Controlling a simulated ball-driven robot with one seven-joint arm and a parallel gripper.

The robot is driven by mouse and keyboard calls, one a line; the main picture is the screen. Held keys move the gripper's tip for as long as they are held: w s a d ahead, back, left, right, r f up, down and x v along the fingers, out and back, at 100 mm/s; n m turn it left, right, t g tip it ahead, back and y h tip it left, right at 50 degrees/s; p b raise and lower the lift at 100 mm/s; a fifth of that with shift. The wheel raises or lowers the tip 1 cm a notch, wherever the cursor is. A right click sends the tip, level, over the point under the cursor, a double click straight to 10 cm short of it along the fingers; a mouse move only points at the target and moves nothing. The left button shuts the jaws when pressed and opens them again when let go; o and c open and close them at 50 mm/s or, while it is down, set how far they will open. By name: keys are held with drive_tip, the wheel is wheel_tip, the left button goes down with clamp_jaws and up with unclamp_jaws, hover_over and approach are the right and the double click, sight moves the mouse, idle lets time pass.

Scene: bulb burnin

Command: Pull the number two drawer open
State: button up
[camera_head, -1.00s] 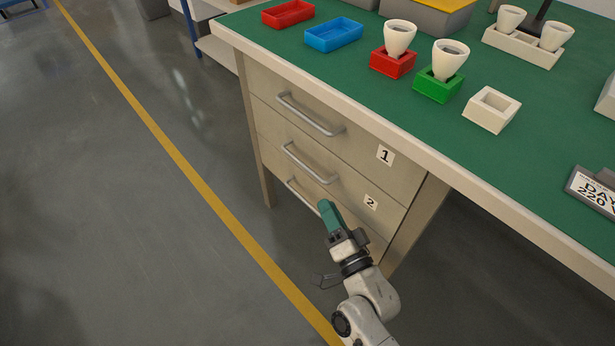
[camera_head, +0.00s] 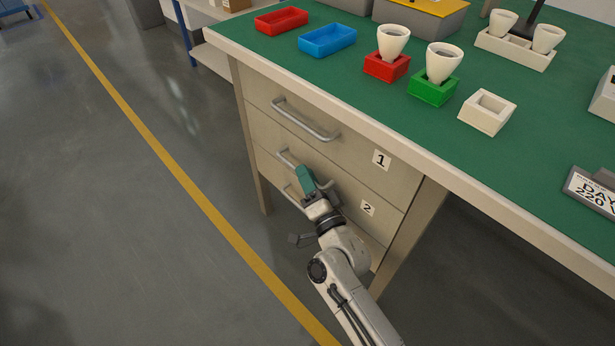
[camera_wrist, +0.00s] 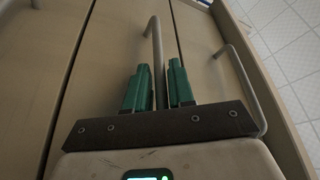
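The number two drawer (camera_head: 335,190) is the middle drawer of the bench and looks shut, with its "2" label (camera_head: 367,208) at the right. My gripper (camera_head: 305,178) is at its front, over the bar handle (camera_head: 285,159), and hides most of that handle. In the wrist view, the handle bar (camera_wrist: 156,50) runs between the two green fingers of my gripper (camera_wrist: 160,85). The fingers stand apart, with a gap showing on the right side of the bar. I cannot tell whether the left finger touches it.
The number one drawer (camera_head: 325,145) above is shut, with its own handle (camera_head: 305,121). Another handle (camera_wrist: 243,85) lies to the right in the wrist view. The green benchtop (camera_head: 390,115) overhangs the drawers. The floor left of the bench is clear.

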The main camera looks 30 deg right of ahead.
clamp_jaws()
idle(0.4)
